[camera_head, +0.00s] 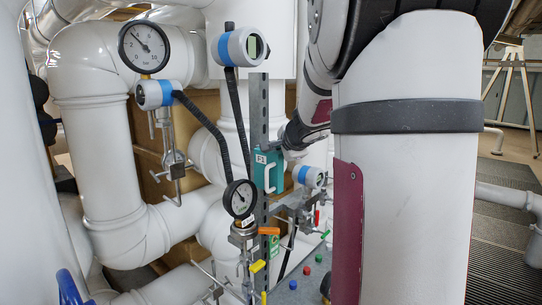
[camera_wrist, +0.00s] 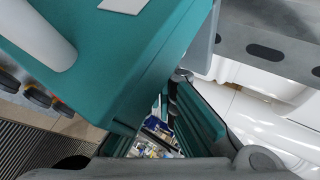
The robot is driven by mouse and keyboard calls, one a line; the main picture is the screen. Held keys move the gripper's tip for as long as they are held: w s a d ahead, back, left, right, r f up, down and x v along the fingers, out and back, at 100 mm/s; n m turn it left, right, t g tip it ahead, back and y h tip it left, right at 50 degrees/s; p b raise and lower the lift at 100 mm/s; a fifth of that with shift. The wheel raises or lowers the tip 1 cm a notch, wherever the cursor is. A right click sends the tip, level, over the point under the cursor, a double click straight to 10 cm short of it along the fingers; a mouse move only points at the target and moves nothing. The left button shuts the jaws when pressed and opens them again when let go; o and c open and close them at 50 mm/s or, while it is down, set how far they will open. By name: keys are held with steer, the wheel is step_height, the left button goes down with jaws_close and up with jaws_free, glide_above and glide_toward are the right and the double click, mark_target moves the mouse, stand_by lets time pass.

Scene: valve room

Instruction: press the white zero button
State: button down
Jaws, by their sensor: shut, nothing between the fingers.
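I cannot make out a white zero button in either view. A teal box (camera_head: 266,168) with a white label and a white handle is mounted beside a perforated grey upright in the head view. It fills the upper left of the wrist view (camera_wrist: 130,65), very close to the camera. My gripper (camera_head: 291,143) is a dark shape just above and right of the box in the head view, partly hidden. It is shut with nothing in it. I cannot tell whether it touches the box.
Round gauges (camera_head: 144,46) (camera_head: 240,199) and white-blue transmitters (camera_head: 240,47) (camera_head: 155,94) (camera_head: 309,175) stand close around the box. Thick white pipes (camera_head: 95,140) fill the left. Small coloured knobs (camera_head: 306,270) sit on a grey panel below. Open floor (camera_head: 510,240) lies at right.

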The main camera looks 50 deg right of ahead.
steer(key=shift+w, duration=0.25)
steer(key=shift+s, duration=0.1)
stand_by(0.5)
steer(key=shift+s+b, duration=0.3)
steer(key=shift+s, duration=0.5)
steer(key=shift+s, duration=0.1)
steer(key=s, duration=0.2)
steer(key=s+b, duration=0.1)
steer(key=s, duration=0.1)
steer(key=shift+s+d, duration=0.2)
steer(key=shift+s, duration=0.2)
stand_by(0.6)
